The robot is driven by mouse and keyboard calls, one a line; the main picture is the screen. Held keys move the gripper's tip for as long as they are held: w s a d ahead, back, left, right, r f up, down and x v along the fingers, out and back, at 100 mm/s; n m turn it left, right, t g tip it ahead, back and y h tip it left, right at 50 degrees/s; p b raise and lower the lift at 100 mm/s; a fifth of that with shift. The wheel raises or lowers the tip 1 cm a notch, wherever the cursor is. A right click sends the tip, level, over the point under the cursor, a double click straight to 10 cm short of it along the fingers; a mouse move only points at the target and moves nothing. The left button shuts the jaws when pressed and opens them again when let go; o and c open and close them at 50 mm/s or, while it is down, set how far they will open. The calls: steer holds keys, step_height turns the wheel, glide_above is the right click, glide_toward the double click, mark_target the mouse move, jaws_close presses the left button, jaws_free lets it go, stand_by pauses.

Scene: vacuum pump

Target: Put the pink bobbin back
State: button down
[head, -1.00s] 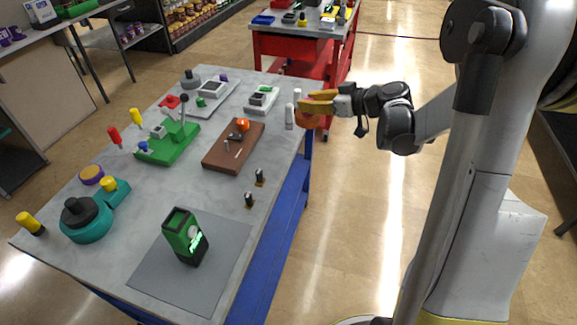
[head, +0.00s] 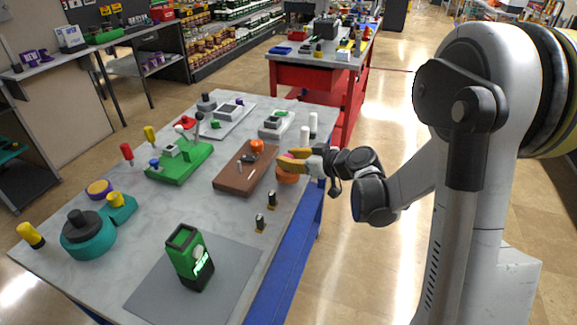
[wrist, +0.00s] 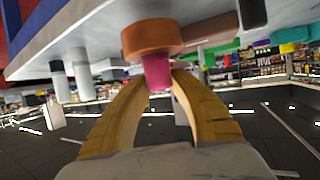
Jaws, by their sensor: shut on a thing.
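My gripper (head: 288,161) has its yellow fingers shut on the pink bobbin (wrist: 157,72). The wrist view looks upside down, with the table at the top. A thick orange disc (wrist: 152,38) is at the bobbin's end and seems joined to it. In the head view the orange disc (head: 287,174) is below the fingers, and a little pink (head: 290,154) shows above them. The bobbin is near the table's right edge, right of the brown board (head: 228,180). I cannot tell whether the disc touches the table.
Two white cylinders (head: 305,136) stand just behind the gripper. The brown board carries an orange knob (head: 257,146) and small tools. Two small black posts (head: 272,200) stand in front. A green device (head: 189,257) stands on a grey mat (head: 145,298). Floor lies right of the table.

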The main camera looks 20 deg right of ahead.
steer(key=shift+f, duration=0.7)
steer(key=shift+f, duration=0.2)
steer(key=c, duration=1.2)
jaws_free()
steer(key=shift+r, duration=0.1)
